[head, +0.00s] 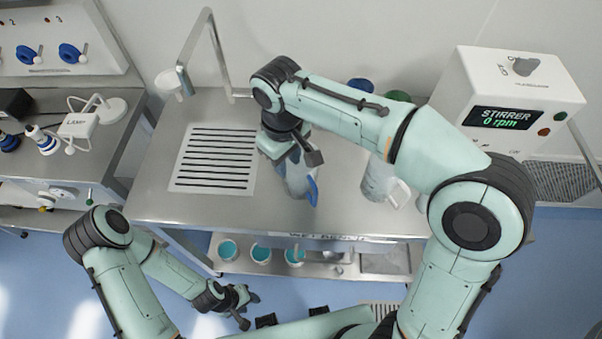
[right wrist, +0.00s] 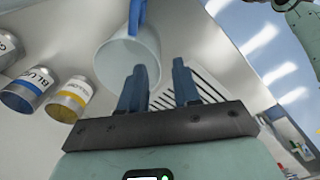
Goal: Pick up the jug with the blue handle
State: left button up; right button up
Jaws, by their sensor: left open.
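The jug with the blue handle (head: 297,178) stands on the steel bench, its top partly hidden by my right gripper (head: 296,152). Its blue handle (head: 312,190) faces the front right. In the right wrist view the pale jug (right wrist: 124,65) shows just beyond the fingertips, towards the left, with the blue handle (right wrist: 137,14) at the top. My right gripper (right wrist: 160,78) has its two fingers apart with nothing seen between them. Whether a finger touches the jug I cannot tell. My left gripper (head: 243,303) is low in front of the bench, open and empty.
A second clear jug (head: 379,180) with a pale handle stands to the right. A slotted drain plate (head: 215,160) lies left, a bent metal spout (head: 213,50) behind it. The stirrer box (head: 505,100) is back right. Labelled bottles (right wrist: 36,85) show in the right wrist view.

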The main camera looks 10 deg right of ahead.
aim_at(287, 178)
jog(key=f, duration=0.6)
jog(key=w+f, duration=0.1)
jog(key=f, duration=0.2)
jog(key=shift+f+b, duration=0.15)
jog(key=shift+b, duration=0.15)
jog(key=shift+c, duration=0.3)
grip_shut()
